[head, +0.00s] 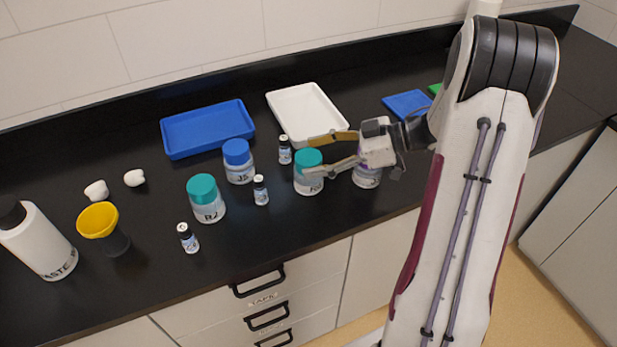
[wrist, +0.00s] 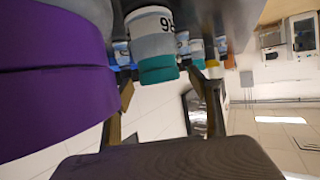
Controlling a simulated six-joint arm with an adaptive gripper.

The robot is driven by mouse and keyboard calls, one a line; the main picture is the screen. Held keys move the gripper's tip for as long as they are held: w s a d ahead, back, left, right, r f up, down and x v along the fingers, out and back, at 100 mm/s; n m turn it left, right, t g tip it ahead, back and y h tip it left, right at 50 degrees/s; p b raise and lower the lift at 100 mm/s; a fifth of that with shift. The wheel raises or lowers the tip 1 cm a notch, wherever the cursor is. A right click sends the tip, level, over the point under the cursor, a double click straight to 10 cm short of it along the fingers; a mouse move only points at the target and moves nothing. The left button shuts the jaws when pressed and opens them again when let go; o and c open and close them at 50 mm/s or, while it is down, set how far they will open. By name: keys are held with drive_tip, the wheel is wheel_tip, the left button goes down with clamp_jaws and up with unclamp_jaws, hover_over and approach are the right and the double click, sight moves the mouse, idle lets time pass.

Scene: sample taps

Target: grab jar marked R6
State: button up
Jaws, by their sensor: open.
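A teal-lidded jar (head: 309,184) stands on the black counter, its label partly hidden and hard to read in the head view. In the upside-down wrist view the teal-lidded jar (wrist: 153,45) shows an inverted label that seems to hold a 6. My gripper (head: 309,156) is open, low over the counter, with its fingers reaching left toward this jar. In the wrist view the jar appears between the fingers of my gripper (wrist: 165,84). I cannot tell whether either finger touches it.
A purple-lidded jar (head: 366,178) stands close beside my gripper; its lid (wrist: 45,80) looms large in the wrist view. Another teal-lidded jar (head: 207,205), a blue-lidded jar (head: 239,170) and small vials stand left. A white tray (head: 334,136) and blue tray (head: 170,149) lie behind.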

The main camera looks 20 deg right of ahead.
drive_tip(key=c, duration=1.6)
drive_tip(key=shift+r, duration=0.1)
wheel_tip(320, 180, up, 10)
